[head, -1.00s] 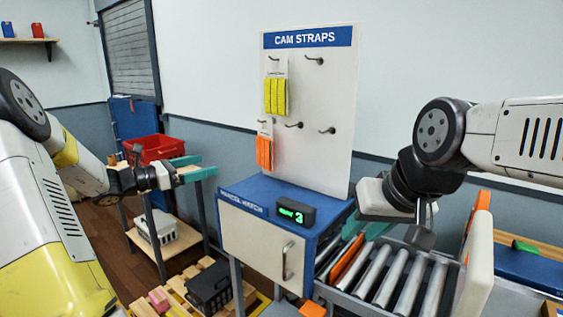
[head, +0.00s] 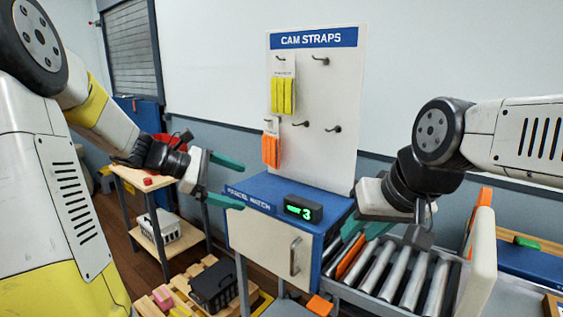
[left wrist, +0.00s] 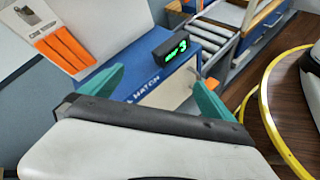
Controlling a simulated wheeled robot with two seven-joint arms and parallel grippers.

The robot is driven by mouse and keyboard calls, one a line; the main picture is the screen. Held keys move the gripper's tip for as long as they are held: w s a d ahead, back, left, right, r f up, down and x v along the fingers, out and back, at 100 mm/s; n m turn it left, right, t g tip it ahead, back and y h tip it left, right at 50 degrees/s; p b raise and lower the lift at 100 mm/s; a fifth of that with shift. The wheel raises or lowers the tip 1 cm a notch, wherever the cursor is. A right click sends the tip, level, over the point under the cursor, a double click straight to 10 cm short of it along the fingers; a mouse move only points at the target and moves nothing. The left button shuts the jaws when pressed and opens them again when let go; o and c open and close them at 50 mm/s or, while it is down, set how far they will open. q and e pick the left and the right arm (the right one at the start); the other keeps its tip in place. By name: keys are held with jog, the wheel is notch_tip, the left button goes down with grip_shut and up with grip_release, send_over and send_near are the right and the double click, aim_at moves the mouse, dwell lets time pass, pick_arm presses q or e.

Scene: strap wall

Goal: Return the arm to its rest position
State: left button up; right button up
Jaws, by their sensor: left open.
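My left gripper (head: 232,182) is open and empty, its two green fingers spread in the air at the left of the blue parcel hatch cabinet (head: 265,188). In the left wrist view its fingers (left wrist: 155,92) stand apart with nothing between them, and the hatch top shows beyond. My right gripper (head: 362,240) hangs over the roller conveyor at the right. Its green fingers are partly hidden behind its wrist, so its opening is unclear.
The cam straps board (head: 310,100) stands behind the hatch, with yellow straps (head: 283,95) and orange straps (head: 271,150) on hooks. A display (head: 303,208) reads 3. A roller conveyor (head: 400,280) is at the right. A wooden pallet (head: 185,290) holds a black crate (head: 213,287).

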pick_arm(q)
jog(key=s+a+r+m+t+y, duration=0.1)
jog(key=s+a+m+y, duration=0.1)
jog(key=s+m+y, duration=0.7)
jog(key=s+m, duration=0.7)
jog(key=s, duration=0.4)
jog(key=shift+s+a+m+t, duration=0.15)
jog(key=shift+s+m+t, duration=0.2)
jog(key=shift+m+t, duration=0.05)
jog(key=shift+c, duration=0.4)
